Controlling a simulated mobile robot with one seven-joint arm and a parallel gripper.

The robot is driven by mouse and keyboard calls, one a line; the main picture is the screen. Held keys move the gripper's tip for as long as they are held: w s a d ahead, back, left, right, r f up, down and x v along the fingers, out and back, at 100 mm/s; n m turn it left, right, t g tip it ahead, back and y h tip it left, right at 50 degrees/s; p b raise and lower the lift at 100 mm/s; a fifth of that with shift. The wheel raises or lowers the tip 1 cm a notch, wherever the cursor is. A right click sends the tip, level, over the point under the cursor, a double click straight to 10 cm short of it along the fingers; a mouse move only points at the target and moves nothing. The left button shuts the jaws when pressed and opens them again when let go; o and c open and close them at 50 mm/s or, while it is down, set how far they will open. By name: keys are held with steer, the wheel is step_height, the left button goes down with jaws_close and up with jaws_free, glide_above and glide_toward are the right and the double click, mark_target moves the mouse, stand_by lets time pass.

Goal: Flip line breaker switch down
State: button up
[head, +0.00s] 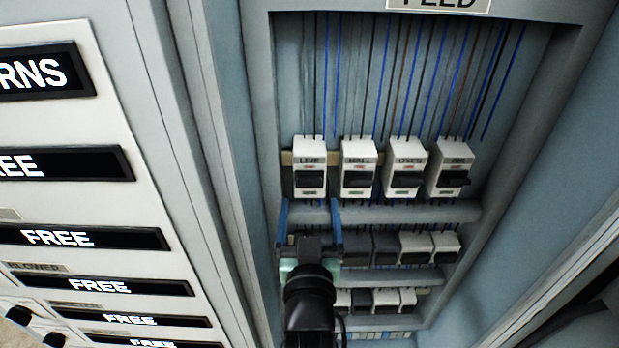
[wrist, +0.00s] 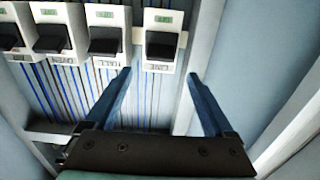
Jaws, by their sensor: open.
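The line breaker (head: 310,155) is the leftmost of a row of white breakers in the cabinet, with a black switch (head: 311,180) on its front. In the wrist view, where labels appear upside down, the line breaker (wrist: 158,67) is the rightmost one, and its black switch (wrist: 161,44) and a green mark show. My gripper (head: 309,212) is open and empty, just below the line breaker in the head view. In the wrist view, my gripper's (wrist: 158,76) blue fingers straddle the breaker's label end, apart from the switch. I cannot tell if they touch the breaker.
More breakers stand to the right, the hall breaker (head: 358,155) closest. A grey rail (head: 400,213) runs below the row, with further rows of dark and white devices under it. The cabinet's left wall (head: 262,120) is close to the line breaker. Blue and dark wires run above.

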mark_target(310, 183)
steer(key=w+p, duration=0.1)
steer(key=w, duration=0.5)
steer(key=shift+w, duration=0.25)
steer(key=shift+f, duration=0.1)
steer(key=c, duration=1.4)
